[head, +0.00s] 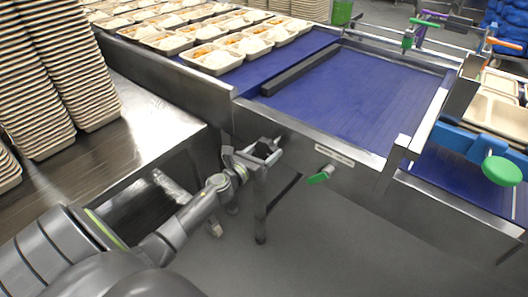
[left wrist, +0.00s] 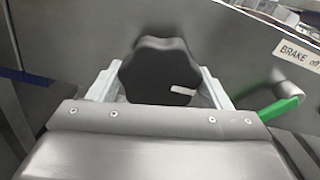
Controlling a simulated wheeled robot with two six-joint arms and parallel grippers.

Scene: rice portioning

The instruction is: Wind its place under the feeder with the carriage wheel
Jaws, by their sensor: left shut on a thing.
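The carriage wheel is a black lobed knob (left wrist: 158,70) with a white mark on its lower right, on the steel side of the conveyor. My left gripper (left wrist: 158,88) has one finger on each side of the wheel and is shut on it. In the head view, my left gripper (head: 264,153) is at the wheel (head: 263,148), which is small and partly hidden there. A green brake lever (head: 321,175) sits to the right of it; a label reading "BRAKE off" (left wrist: 299,53) is above the lever in the left wrist view. My right gripper is out of view.
A blue belt (head: 365,95) runs behind the steel side wall, with a dark bar (head: 301,68) across it. Several filled trays (head: 212,60) stand at the back left. Tall tray stacks (head: 85,75) stand on the steel table (head: 150,120). A green knob (head: 501,171) is at right.

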